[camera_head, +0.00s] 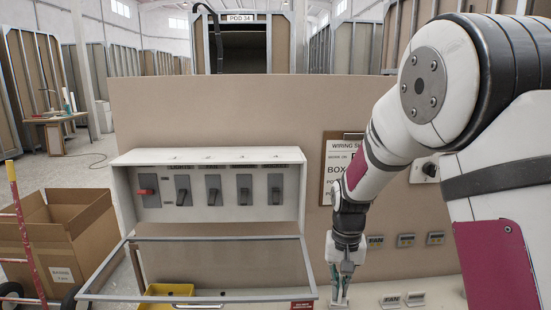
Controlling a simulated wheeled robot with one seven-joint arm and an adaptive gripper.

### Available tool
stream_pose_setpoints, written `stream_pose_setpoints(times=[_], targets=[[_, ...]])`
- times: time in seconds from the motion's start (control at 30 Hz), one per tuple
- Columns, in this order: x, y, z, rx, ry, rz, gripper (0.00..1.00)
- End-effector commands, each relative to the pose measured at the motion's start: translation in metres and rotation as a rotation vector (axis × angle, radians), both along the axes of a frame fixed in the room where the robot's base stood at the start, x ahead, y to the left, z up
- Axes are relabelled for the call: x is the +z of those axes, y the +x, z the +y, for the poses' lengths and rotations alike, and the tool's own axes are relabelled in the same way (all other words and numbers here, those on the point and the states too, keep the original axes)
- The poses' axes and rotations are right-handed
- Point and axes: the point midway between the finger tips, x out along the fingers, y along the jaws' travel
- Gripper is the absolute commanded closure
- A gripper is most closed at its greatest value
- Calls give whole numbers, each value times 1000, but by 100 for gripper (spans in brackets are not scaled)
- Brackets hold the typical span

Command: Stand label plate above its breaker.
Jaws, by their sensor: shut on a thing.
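My gripper (341,291) points down over the white ledge at lower right, shut on a small pale plate (339,302) low between its fingertips; its lettering is not readable. I cannot tell whether the plate touches the ledge. The white breaker box (125,205) is left of my gripper. It holds a red-handled switch (146,191) and a row of dark breakers (214,190), with small dark lettering above them. Its glass-framed cover (221,238) hangs open in front.
A wiring sheet (340,160) hangs on the board, partly behind my arm. Several small plates (405,240) are on the board at right. A cardboard box (50,235) and a red pole stand at left.

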Motion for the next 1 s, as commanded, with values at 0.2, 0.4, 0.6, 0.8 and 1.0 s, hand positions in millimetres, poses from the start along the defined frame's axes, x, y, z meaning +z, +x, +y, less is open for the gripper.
stream_pose_setpoints(times=[0.2, 0.4, 0.6, 0.8, 1.0], targets=[[66, -34, 15, -216, 4, -7, 100], [139, -72, 31, -473, 6, -9, 100], [213, -111, 47, -739, 8, -8, 100], [285, -149, 63, -998, 8, -6, 100], [342, -180, 76, -1211, 7, -5, 100]])
